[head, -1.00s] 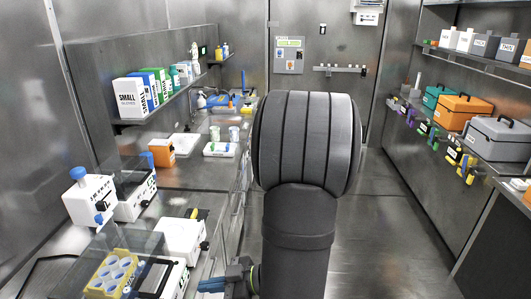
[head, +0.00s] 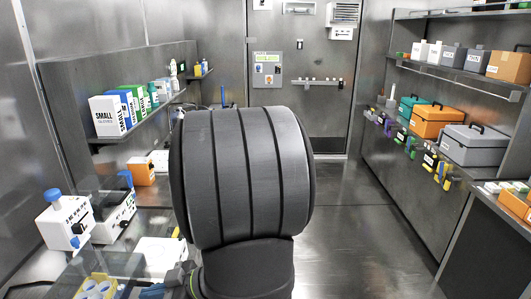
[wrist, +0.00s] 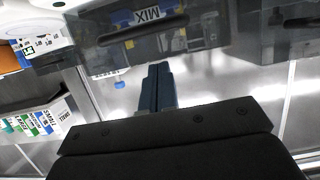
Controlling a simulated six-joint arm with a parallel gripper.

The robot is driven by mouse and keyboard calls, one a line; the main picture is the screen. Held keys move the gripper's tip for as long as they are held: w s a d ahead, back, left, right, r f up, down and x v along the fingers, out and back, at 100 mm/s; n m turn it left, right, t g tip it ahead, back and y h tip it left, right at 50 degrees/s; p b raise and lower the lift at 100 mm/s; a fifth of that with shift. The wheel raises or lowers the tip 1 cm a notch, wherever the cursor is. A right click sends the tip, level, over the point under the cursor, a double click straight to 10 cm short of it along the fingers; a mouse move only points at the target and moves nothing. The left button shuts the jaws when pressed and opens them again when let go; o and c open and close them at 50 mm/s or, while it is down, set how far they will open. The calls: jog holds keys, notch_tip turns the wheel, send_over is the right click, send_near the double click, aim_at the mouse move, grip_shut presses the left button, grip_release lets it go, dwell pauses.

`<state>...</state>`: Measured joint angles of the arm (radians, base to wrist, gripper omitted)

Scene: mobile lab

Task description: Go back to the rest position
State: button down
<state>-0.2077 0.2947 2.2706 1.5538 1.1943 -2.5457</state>
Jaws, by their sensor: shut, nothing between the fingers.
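My gripper (head: 152,291) shows at the bottom edge of the head view, low and to the left of my large dark arm joint, partly cut off by the frame. In the wrist view, its blue fingers (wrist: 157,88) lie together, shut, with nothing between them. My arm link hides much of the middle of the head view.
The left bench holds a white machine with a blue knob (head: 66,222), another white device (head: 160,256) and a yellow rack (head: 97,287). Small boxes (head: 108,116) stand on the left shelf. Cases (head: 437,120) line the right shelf. The floor (head: 365,220) at right is clear.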

jog(key=shift+a+f, duration=0.1)
jog(key=shift+f, duration=1.2)
jog(key=c, duration=0.9)
grip_release()
jog(key=o, duration=0.4)
jog(key=shift+w+d+f+m+h, duration=0.15)
jog(key=shift+d+m+h, duration=0.05)
jog(key=shift+m+h, duration=0.1)
jog(key=o, duration=0.5)
jog(key=d+f+m, duration=0.1)
jog(key=m, duration=0.1)
jog(key=w+d+f+m, duration=0.1)
jog(key=d+m, duration=0.1)
jog(key=d+f+m, duration=0.1)
jog(key=f+m, duration=0.1)
jog(key=shift+w+d+m, duration=0.15)
jog(key=shift+w+m, duration=0.1)
jog(key=shift+m, duration=0.15)
jog(key=s+d+f+m+y, duration=0.2)
jog(key=d+f+m, duration=0.45)
jog(key=m, duration=0.75)
jog(key=s+d+f+m+y, duration=0.2)
jog(key=s+d+f+m, duration=0.15)
jog(key=d+m, duration=0.85)
jog(key=a+m, duration=0.2)
jog(key=a, duration=1)
jog(key=shift+w+a+m, duration=0.15)
jog(key=shift+w+m, duration=0.25)
